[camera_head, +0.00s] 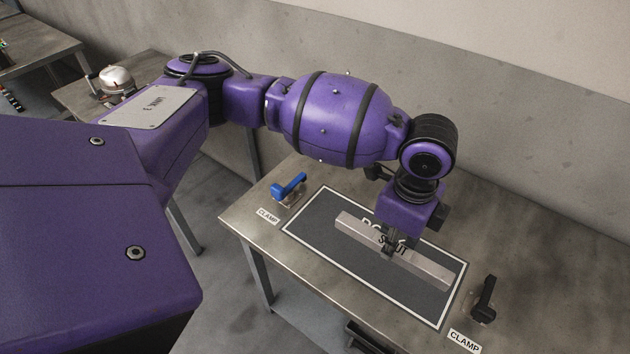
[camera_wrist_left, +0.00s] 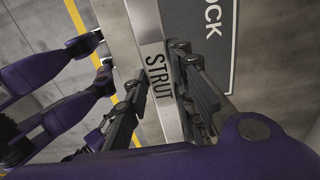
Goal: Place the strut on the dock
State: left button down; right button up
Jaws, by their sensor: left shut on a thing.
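The strut (camera_head: 425,270), a pale metal bar with its name on it, lies lengthwise over the dock (camera_head: 310,230), a dark grey rectangle with a white border on the table. My left gripper (camera_head: 388,247) comes down from above and is shut around the middle of the strut. In the left wrist view the strut (camera_wrist_left: 121,30) runs between the fingers (camera_wrist_left: 155,95), and part of the dock (camera_wrist_left: 200,55) shows to its right. I cannot tell whether the strut touches the dock or hangs slightly above it. My right gripper is not in view.
A blue-handled clamp (camera_head: 289,187) stands at the dock's left end, and a black-handled clamp (camera_head: 484,300) at its right end. The table (camera_head: 540,260) is bare to the right. A second table with a metal device (camera_head: 115,80) stands at the back left.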

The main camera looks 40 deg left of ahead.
pick_arm(q)
jog(key=w+a+f, duration=0.3)
jog(key=a+f, duration=0.2)
jog(key=w+a+f, duration=0.2)
jog(key=shift+w+a+f+b, duration=0.25)
jog(key=shift+w+b, duration=0.05)
jog(key=shift+w+a+f, duration=0.2)
jog(key=shift+f, duration=0.1)
jog(key=f, duration=0.3)
jog(key=shift+w+a+f, duration=0.1)
jog(key=shift+w+a, duration=0.05)
jog(key=shift+a, duration=0.1)
jog(key=shift+f, duration=0.25)
jog(key=shift+r, duration=0.1)
jog(key=c, duration=1.5)
grip_release()
jog(key=shift+f, duration=0.2)
